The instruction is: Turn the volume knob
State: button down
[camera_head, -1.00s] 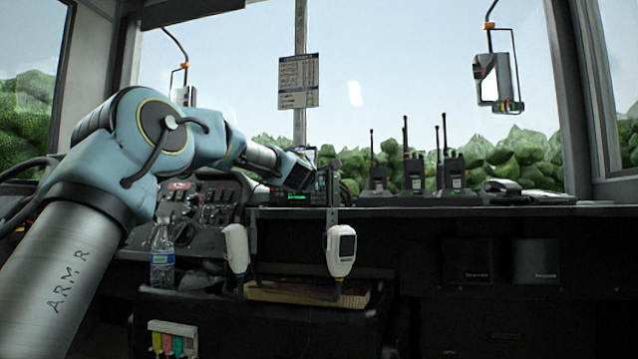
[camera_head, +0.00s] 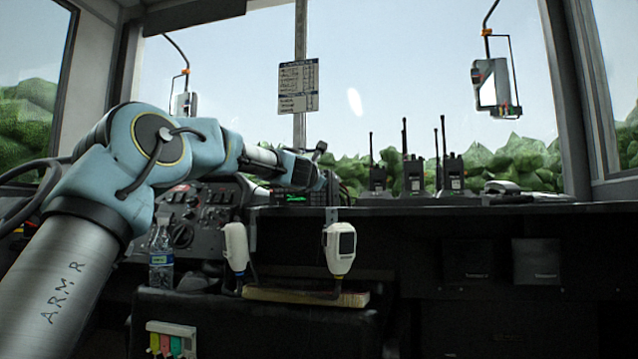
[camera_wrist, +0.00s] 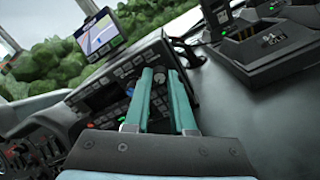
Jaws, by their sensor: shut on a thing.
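A dark radio unit (camera_head: 297,197) with a lit green display sits on the dashboard in the head view. In the wrist view its button-covered front panel (camera_wrist: 105,98) lies tilted ahead of my gripper (camera_wrist: 160,74). The two teal fingers reach the right part of this panel, with a narrow gap between them. A small knob (camera_wrist: 160,79) shows between the fingertips, partly covered by them, and the fingers are shut on it. I cannot read its marking or setting. In the head view my wrist hides most of the gripper and the knob.
A lit navigation screen (camera_wrist: 100,35) stands above the panel. Several handheld radios (camera_head: 413,175) stand in chargers on the shelf at right. White handheld microphones (camera_head: 340,250) hang below. A water bottle (camera_head: 162,255) stands left, near my arm.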

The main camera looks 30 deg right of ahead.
jog(key=shift+f+n, duration=0.1)
jog(key=shift+n, duration=0.2)
jog(key=c, duration=0.8)
grip_release()
jog(key=shift+o, duration=0.2)
jog(key=b+v, duration=0.4)
jog(key=v, duration=0.6)
jog(key=shift+s+a, duration=0.3)
